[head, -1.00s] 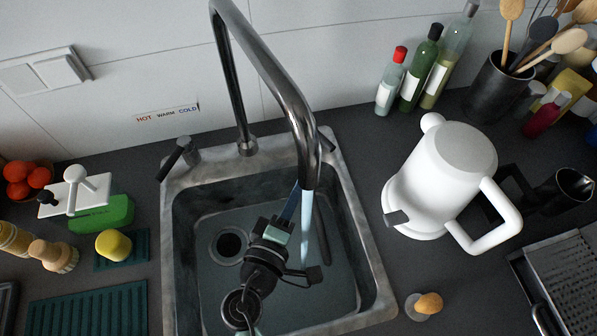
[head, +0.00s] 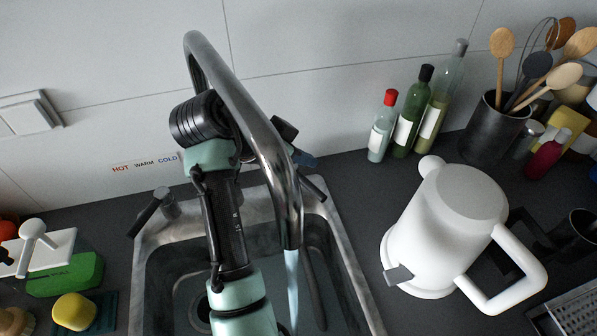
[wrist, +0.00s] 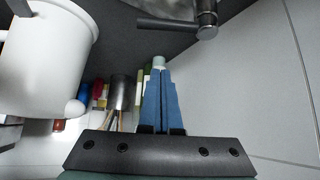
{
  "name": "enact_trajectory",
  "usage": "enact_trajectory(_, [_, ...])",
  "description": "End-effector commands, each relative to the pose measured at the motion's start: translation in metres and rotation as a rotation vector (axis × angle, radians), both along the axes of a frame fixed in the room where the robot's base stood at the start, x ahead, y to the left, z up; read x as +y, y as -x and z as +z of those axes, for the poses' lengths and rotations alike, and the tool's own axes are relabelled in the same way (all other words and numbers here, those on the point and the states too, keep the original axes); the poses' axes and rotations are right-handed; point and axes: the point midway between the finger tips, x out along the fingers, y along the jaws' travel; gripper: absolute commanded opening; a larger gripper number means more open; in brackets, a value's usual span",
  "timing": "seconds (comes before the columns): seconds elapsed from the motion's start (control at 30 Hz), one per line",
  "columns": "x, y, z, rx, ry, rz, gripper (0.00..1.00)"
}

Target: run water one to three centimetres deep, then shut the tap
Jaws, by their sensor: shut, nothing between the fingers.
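The metal tap (head: 285,170) arches over the sink (head: 350,275), and a stream of water (head: 292,285) runs from its spout. My arm hides much of the basin, and I cannot tell the water depth. A dark lever handle (head: 148,215) stands at the sink's back left. A second lever (head: 314,189) is at the back right, and a lever also shows at the top of the wrist view (wrist: 165,24). My gripper (head: 309,163) is behind the spout, near the right lever and apart from it. Its blue fingers are shut and empty in the wrist view (wrist: 159,72).
A white kettle (head: 440,230) stands right of the sink. Several bottles (head: 406,125) and a utensil pot (head: 494,128) stand along the back wall. A yellow sponge (head: 74,311) and green box (head: 65,275) are at the left. The tap's arch passes in front of my wrist.

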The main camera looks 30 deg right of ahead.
Motion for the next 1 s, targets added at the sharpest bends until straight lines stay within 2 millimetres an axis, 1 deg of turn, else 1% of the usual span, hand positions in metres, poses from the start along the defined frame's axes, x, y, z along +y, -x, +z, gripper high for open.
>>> enact_trajectory(0.17, [-0.019, -0.002, -0.02, 0.006, -0.001, -0.003, 0.0])
enact_trajectory(0.5, [-0.067, -0.01, -0.073, 0.006, 0.001, 0.0, 0.0])
enact_trajectory(0.53, [-0.057, -0.011, -0.071, 0.004, 0.003, 0.005, 0.0])
enact_trajectory(0.6, [-0.045, -0.008, -0.072, 0.005, 0.004, 0.007, 0.0])
enact_trajectory(0.7, [-0.034, -0.006, -0.075, 0.005, 0.004, 0.006, 0.0])
enact_trajectory(0.83, [-0.027, -0.005, -0.077, 0.002, 0.003, 0.003, 0.0])
enact_trajectory(1.0, [-0.025, -0.004, -0.078, 0.002, 0.004, 0.003, 0.0])
